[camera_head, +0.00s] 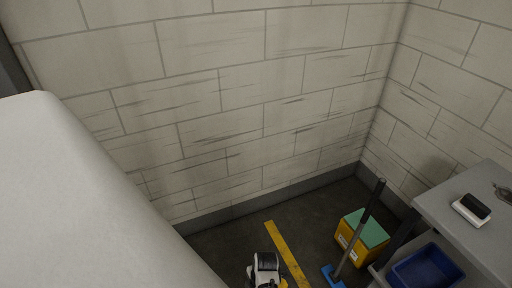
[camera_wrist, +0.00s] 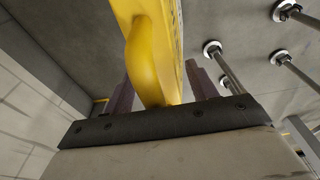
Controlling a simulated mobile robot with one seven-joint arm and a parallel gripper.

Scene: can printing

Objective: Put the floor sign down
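The yellow floor sign (camera_wrist: 152,55) fills the upper middle of the wrist view. Its rounded, handle-like part lies between the two dark fingers of my gripper (camera_wrist: 160,78), which is shut on it. The rest of the sign runs out of the top of that view. In the head view my black-and-white wrist (camera_head: 265,264) shows at the bottom edge, with only a small bit of yellow beside it. Most of the sign is hidden there, and I cannot tell how high it is above the floor.
A yellow floor stripe (camera_head: 284,250) runs near my wrist. To the right stand a blue-headed broom or mop (camera_head: 361,228), a yellow box with a green top (camera_head: 350,243), and a grey table (camera_head: 450,215) above a blue bin (camera_head: 425,270). Metal legs with round feet (camera_wrist: 212,48) show in the wrist view.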

